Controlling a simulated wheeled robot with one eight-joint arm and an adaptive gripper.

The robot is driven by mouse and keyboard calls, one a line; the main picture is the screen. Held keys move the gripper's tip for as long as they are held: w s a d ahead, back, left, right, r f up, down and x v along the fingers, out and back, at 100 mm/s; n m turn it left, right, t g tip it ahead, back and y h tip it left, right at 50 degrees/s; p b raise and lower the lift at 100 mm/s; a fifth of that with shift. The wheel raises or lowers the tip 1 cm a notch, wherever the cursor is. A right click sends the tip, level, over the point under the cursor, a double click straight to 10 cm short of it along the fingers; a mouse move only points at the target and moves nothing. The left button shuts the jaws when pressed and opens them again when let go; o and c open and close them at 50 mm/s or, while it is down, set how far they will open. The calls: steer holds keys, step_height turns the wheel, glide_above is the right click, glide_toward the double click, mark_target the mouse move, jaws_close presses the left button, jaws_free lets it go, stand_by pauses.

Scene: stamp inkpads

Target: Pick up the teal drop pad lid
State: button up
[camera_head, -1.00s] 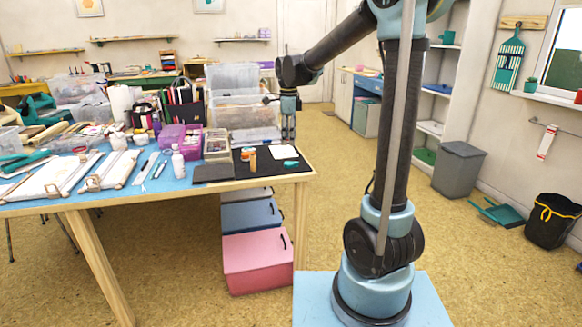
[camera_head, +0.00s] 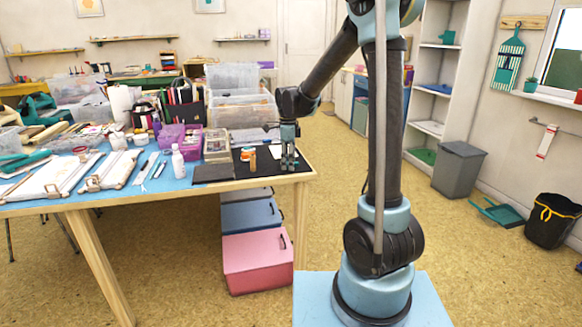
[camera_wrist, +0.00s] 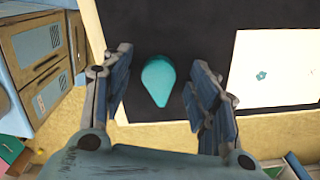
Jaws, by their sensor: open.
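The teal drop pad lid (camera_wrist: 158,80) is a small teardrop shape lying on the black mat (camera_wrist: 190,28) in the wrist view. Its pointed end faces my gripper's base. My gripper (camera_wrist: 160,88) is open, with one finger on each side of the lid and a gap to both. In the head view my gripper (camera_head: 289,165) points down over the right end of the table and hides most or all of the lid. How far the fingertips are above the mat is hard to tell.
A white sheet with a small teal mark (camera_wrist: 272,68) lies right of the lid. An orange-brown bottle (camera_head: 253,162) and a dark grey slab (camera_head: 213,173) are left of my gripper. Clear stacked bins (camera_head: 240,100) stand behind. The table's front edge (camera_head: 270,180) is close.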

steer(key=c, duration=0.8)
